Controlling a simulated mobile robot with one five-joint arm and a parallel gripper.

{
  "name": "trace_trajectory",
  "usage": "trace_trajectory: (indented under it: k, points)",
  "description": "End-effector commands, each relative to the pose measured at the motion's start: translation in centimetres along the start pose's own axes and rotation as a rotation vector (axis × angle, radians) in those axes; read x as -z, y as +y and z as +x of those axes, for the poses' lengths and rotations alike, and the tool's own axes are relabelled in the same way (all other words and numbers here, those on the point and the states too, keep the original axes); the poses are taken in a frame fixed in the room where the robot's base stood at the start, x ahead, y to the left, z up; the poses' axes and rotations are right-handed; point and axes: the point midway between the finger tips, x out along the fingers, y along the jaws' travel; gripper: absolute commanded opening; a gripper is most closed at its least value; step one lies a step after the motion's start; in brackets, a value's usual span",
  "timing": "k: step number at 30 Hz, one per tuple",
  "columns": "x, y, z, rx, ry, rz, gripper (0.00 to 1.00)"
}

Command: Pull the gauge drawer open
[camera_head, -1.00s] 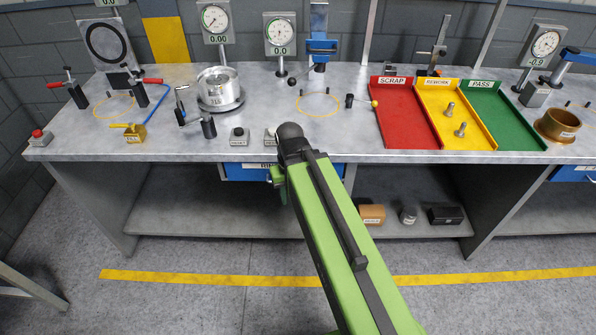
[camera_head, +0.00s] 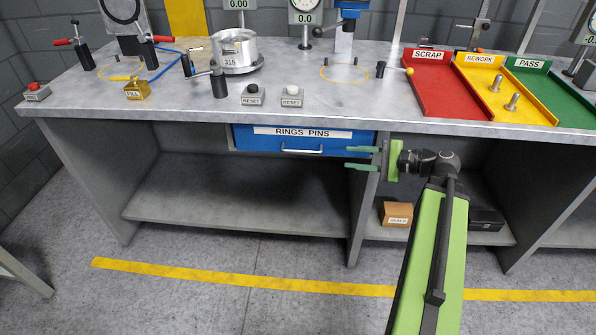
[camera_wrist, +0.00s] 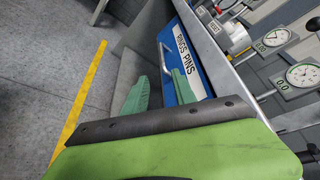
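A blue drawer (camera_head: 262,142) labelled "RINGS PINS" sits under the bench top and looks closed. Its pale bar handle (camera_head: 301,151) is on the front, below the label. My gripper (camera_head: 347,157) is at the drawer's right end, with its two green fingers spread apart and pointing left. The handle lies left of the fingertips, and nothing is between them. In the wrist view, the drawer (camera_wrist: 185,62) is ahead, and the open fingers (camera_wrist: 160,75) reach toward its front. I cannot tell the exact gap between the fingertips and the drawer.
The bench top (camera_head: 330,105) overhangs the drawer. A bench leg panel (camera_head: 363,215) stands under the drawer's right end. A lower shelf (camera_head: 240,212) and a brown box (camera_head: 397,213) lie below. The floor in front is clear, with a yellow line (camera_head: 245,280).

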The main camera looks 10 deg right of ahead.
Motion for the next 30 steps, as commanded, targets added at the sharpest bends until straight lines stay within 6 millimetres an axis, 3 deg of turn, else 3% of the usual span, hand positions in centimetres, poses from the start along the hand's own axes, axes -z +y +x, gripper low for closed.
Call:
trace_trajectory:
  k: [4, 8, 24, 30]
  points:
    - [0.1, -0.4, -0.5, 0.028, -0.005, 0.013, 0.32]
    - [0.0, -0.4, 0.6, 0.024, -0.006, 0.011, 0.32]
    - [0.1, -0.5, 13.3, 0.022, -0.006, 0.009, 0.32]
    - [0.1, -0.7, 16.2, 0.024, -0.003, 0.01, 0.32]
